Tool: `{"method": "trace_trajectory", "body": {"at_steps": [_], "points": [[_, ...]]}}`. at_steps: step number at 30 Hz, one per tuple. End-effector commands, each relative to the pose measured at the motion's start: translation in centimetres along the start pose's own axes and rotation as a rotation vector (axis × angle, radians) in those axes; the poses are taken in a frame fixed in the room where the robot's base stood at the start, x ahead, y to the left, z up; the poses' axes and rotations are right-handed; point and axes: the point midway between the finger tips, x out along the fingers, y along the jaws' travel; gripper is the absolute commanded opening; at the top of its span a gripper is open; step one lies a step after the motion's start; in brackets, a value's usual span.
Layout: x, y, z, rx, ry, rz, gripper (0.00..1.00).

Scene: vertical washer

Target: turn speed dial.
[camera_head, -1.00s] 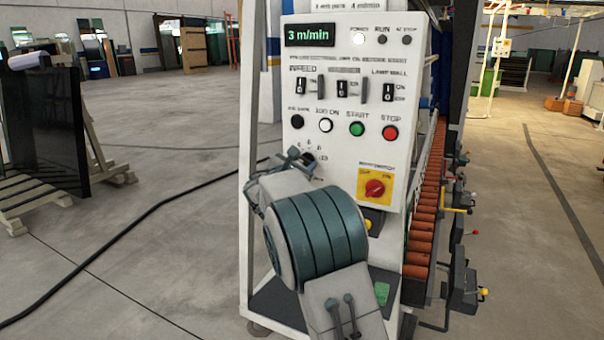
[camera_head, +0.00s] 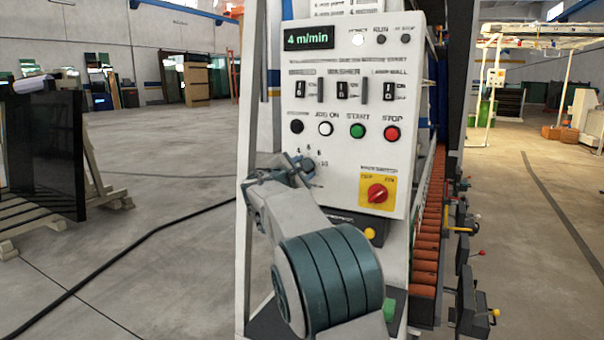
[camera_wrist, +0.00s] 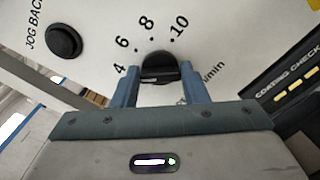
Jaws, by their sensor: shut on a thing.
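The speed dial (camera_wrist: 160,67) is a black round knob with a scale marked 4, 6, 8 and 10 around it, in the wrist view. My gripper (camera_wrist: 162,82) has one finger on each side of the dial and is shut on it. In the head view my gripper (camera_head: 303,170) is at the dial on the white control panel (camera_head: 345,65), and it and my arm hide most of the dial. The display (camera_head: 307,38) at the panel's top left reads 4 m/min.
Black, white, green (camera_head: 357,131) and red (camera_head: 391,133) buttons sit in a row above the dial. A red rotary switch on a yellow plate (camera_head: 377,192) is to its right. An orange roller conveyor (camera_head: 428,235) runs behind the panel.

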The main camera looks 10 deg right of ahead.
Motion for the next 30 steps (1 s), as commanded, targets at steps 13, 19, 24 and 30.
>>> {"method": "trace_trajectory", "body": {"at_steps": [13, 19, 24, 30], "points": [[0.0, 0.1, 0.0, 0.001, 0.002, 0.002, 0.62], [0.0, 0.0, 0.1, 0.000, 0.000, 0.000, 0.62], [-0.9, 0.0, 0.0, 0.001, 0.001, 0.000, 0.62], [-4.9, 0.0, -0.1, 0.001, 0.004, 0.002, 0.62]]}}
